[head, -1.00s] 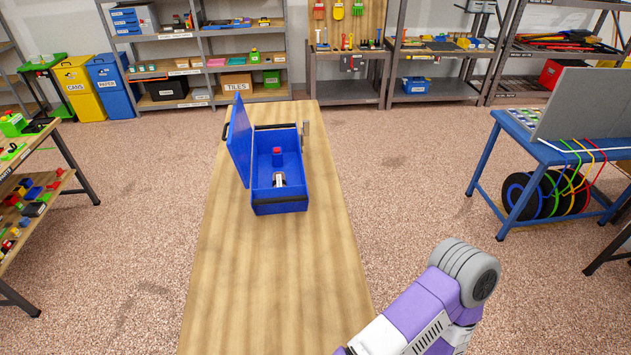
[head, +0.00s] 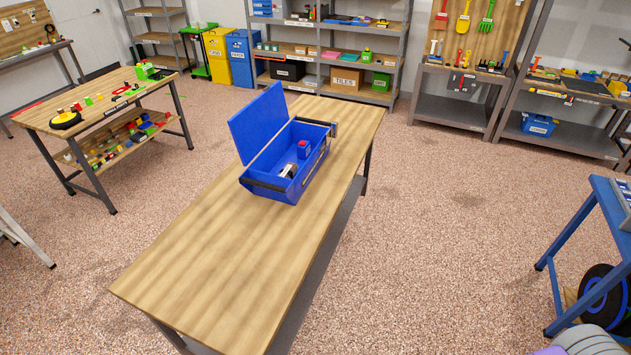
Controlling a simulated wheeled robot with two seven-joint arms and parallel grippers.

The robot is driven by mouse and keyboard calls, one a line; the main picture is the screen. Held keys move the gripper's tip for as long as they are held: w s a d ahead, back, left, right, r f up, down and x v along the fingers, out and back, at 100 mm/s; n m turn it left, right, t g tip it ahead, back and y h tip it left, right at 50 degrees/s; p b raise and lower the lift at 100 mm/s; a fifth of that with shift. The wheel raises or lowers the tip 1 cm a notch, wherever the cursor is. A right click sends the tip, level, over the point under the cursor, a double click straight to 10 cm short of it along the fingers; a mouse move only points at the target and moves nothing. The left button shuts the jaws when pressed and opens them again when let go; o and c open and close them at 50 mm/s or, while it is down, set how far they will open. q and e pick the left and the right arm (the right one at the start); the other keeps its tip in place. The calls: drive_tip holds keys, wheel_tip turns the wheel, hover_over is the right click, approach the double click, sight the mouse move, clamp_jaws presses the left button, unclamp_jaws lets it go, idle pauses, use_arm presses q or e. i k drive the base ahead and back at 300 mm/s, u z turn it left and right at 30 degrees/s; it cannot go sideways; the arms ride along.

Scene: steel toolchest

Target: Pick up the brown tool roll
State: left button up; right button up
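I cannot make out a brown tool roll anywhere in the head view. A blue toolbox (head: 268,190) stands open on the long wooden workbench (head: 215,270), its lid raised on the left side. Inside it are a small red and blue item (head: 304,148) and a small white and dark item (head: 288,171). Neither of my grippers is in view. Only a purple and grey piece of my arm shows at the bottom right edge.
A wooden table (head: 100,108) with small tools and a loaded lower shelf stands at the left. Shelving (head: 330,85) and a tool pegboard rack (head: 470,60) line the back wall. A blue-framed table (head: 560,245) stands at the right. The front of the workbench is bare.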

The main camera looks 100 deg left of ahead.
sight(290, 170)
drive_tip(key=i, duration=0.1)
drive_tip(key=u, duration=2.65)
drive_tip(key=i, duration=3)
drive_tip(key=u, duration=3.5)
